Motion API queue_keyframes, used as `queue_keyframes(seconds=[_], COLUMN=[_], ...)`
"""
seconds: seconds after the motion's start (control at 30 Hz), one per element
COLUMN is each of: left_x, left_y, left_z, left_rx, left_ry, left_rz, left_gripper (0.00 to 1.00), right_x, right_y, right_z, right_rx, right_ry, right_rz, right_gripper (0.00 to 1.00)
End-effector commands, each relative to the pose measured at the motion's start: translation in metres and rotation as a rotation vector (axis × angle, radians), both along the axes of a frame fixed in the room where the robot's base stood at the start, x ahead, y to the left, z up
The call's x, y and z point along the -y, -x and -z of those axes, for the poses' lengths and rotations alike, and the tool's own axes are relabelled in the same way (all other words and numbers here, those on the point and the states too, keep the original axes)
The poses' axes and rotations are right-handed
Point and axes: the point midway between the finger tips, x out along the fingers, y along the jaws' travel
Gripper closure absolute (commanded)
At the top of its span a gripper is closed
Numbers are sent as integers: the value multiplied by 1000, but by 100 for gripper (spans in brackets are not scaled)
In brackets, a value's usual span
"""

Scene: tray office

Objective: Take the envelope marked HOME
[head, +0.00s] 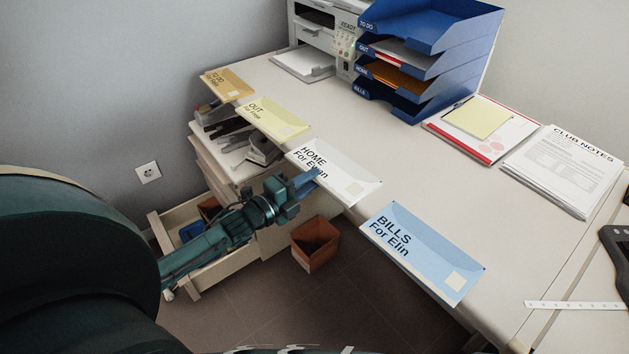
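The white envelope marked HOME, For Evan (345,180) lies along the front edge of the desk in the head view, overhanging it slightly. My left gripper (308,184) is at its near left edge, with the fingertips overlapping the envelope's lower edge in the picture. I cannot tell whether the fingers are open or shut, or whether they touch the paper. The same edge row holds the tan TO DO envelope (228,85), the yellow OUT envelope (272,118) and the blue BILLS envelope (422,250). My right gripper is not in view.
A blue tray stack (425,65) with labelled levels stands at the back beside a white printer (325,25). A notepad (480,118) and CLUB NOTES sheets (566,165) lie right. An open drawer (215,270) and brown bin (316,245) are below. The desk's middle is clear.

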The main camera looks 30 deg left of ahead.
Motion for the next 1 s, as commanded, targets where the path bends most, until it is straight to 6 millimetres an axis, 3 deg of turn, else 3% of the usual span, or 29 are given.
queue_keyframes(seconds=[0.47, 1.0], left_x=[3, 3], left_y=[-9, -9], left_z=[0, 0], left_rx=[-1, -1], left_ry=[2, 2], left_rz=[0, 0], left_gripper=[77, 99], right_x=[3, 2], right_y=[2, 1], right_z=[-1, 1], right_rx=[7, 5], right_ry=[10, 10], right_rz=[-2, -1], right_gripper=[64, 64])
